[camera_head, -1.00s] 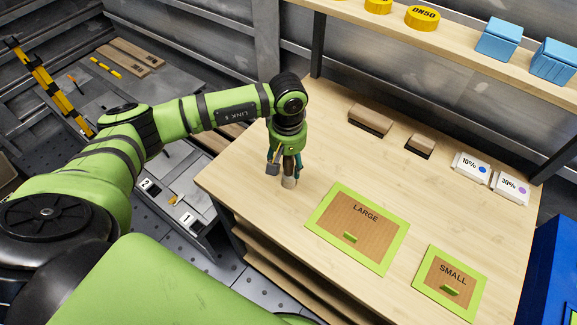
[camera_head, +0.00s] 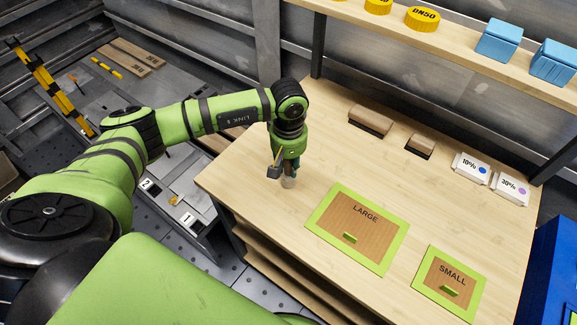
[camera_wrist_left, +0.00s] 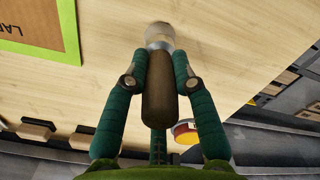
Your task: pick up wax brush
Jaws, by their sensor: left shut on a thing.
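The wax brush has a dark brown handle (camera_wrist_left: 158,100), a pale metal collar and light bristles. In the head view its pale bristle end (camera_head: 289,183) shows just below my left gripper (camera_head: 287,172), over the left part of the wooden table. My left gripper (camera_wrist_left: 160,65) is shut on the brush, with a green finger on each side near the collar. The bristle end points down toward the tabletop. I cannot tell whether it touches the wood. Most of the handle is hidden by the gripper in the head view. My right gripper is not in view.
The table (camera_head: 320,140) is clear around the brush. A LARGE panel (camera_head: 345,250) and a SMALL panel (camera_head: 436,287) lie to its right. Brown blocks (camera_head: 370,119) and labelled white packs (camera_head: 471,166) stand along the back, under a shelf (camera_head: 460,45).

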